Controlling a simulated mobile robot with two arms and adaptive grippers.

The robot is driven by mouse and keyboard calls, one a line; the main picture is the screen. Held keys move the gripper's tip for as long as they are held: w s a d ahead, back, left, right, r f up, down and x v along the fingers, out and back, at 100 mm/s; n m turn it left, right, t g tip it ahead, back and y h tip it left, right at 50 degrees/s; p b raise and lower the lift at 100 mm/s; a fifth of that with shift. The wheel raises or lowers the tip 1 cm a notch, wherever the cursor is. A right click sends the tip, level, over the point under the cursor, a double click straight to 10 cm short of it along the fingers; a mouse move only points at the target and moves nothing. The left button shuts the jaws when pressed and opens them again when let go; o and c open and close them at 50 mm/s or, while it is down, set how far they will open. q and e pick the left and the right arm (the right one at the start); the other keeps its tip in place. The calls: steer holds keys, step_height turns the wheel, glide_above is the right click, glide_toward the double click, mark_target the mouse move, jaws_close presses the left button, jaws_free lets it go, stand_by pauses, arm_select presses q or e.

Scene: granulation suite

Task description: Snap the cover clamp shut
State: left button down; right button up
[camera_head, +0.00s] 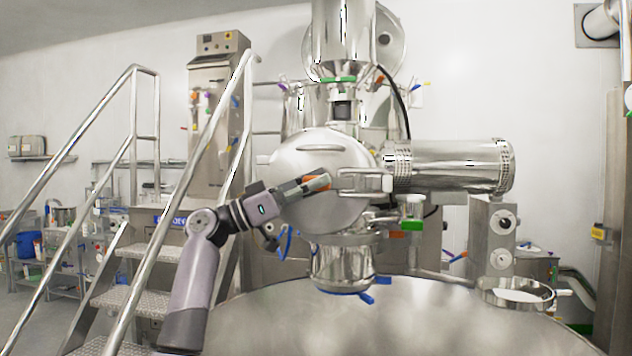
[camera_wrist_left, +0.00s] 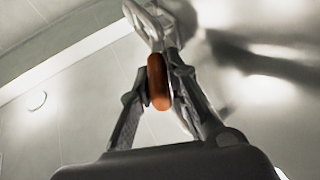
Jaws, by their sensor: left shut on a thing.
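The round steel cover (camera_head: 312,158) sits on the front of the machine in the head view. The cover clamp (camera_head: 362,182) is a metal bracket at the cover's right edge, with an orange grip. My left gripper (camera_head: 318,182) reaches in from the left in front of the cover and is shut on this grip. In the left wrist view the orange grip (camera_wrist_left: 158,82) lies between the fingers of the left gripper (camera_wrist_left: 161,90), with the clamp's metal arm behind it. The gripper hides part of the grip in the head view. My right gripper is not in view.
A large steel vessel top (camera_head: 400,315) fills the front. A horizontal steel cylinder (camera_head: 455,166) stands out to the right of the clamp. Stairs with handrails (camera_head: 150,285) stand at left. A control cabinet (camera_head: 216,130) is behind them.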

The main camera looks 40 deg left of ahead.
arm_select(q)
steer(key=shift+w+a+f+m+g+h+p, duration=0.1)
steer(key=shift+w+m+g+h+p, duration=0.15)
steer(key=shift+m+g+h, duration=0.25)
steer(key=shift+w+a+m+g+h+p, duration=0.1)
steer(key=shift+w+m+g+h+p, duration=0.15)
steer(key=shift+g, duration=0.35)
steer(key=shift+s+f+g+h, duration=0.1)
steer(key=shift+g+h, duration=0.2)
steer(key=shift+h, duration=0.05)
steer(key=c, duration=2)
jaws_free()
steer(key=shift+o, duration=0.8)
steer(key=shift+d, duration=0.1)
steer(key=v, duration=1.2)
